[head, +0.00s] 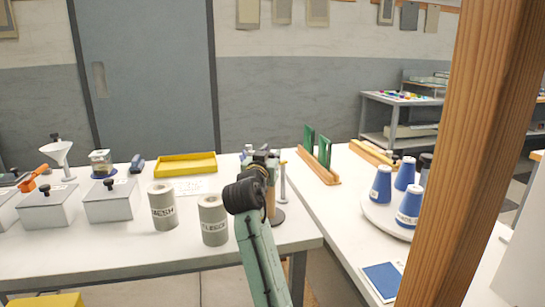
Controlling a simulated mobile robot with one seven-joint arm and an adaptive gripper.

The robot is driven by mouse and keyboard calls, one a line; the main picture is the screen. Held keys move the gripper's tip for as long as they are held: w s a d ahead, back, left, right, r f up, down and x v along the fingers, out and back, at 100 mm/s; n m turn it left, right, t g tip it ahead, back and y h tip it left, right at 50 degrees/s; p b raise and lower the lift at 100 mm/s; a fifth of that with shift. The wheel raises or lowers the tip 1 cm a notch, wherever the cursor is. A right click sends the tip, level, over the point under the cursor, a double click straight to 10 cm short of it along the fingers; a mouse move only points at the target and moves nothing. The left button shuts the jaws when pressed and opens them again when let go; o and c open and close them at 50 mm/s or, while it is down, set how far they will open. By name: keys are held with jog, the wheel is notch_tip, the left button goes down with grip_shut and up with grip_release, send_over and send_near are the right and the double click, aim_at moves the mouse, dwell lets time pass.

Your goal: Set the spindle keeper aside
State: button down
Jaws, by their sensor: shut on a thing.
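My gripper (263,160) is at the right end of the left white table, over an upright stand with a dark round base (279,218). My own wrist and forearm cover most of the gripper and the stand. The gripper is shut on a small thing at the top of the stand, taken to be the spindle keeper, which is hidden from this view. I cannot tell whether it is still touching the stand. A tan upright part shows just right of my wrist, and a thin grey post (283,183) stands beside it.
Two grey canisters (163,207) (212,220) stand left of my arm. A yellow tray (187,164) lies behind them. Lidded grey boxes (112,200) are further left. On the right table are a wooden rack (318,167) and blue bottles on a round tray (379,222). A wooden post (480,150) blocks the right.

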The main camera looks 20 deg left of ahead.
jog(key=shift+w+a+m+h, duration=0.15)
jog(key=shift+m+h, duration=0.25)
jog(key=shift+h, duration=0.25)
jog(key=shift+w+a+m+h, duration=0.1)
jog(key=shift+m+h, duration=0.3)
jog(key=shift+h, duration=0.25)
jog(key=c, duration=1.4)
grip_release()
jog(key=s, duration=1.2)
jog(key=shift+a, duration=0.2)
jog(key=shift+c, duration=0.2)
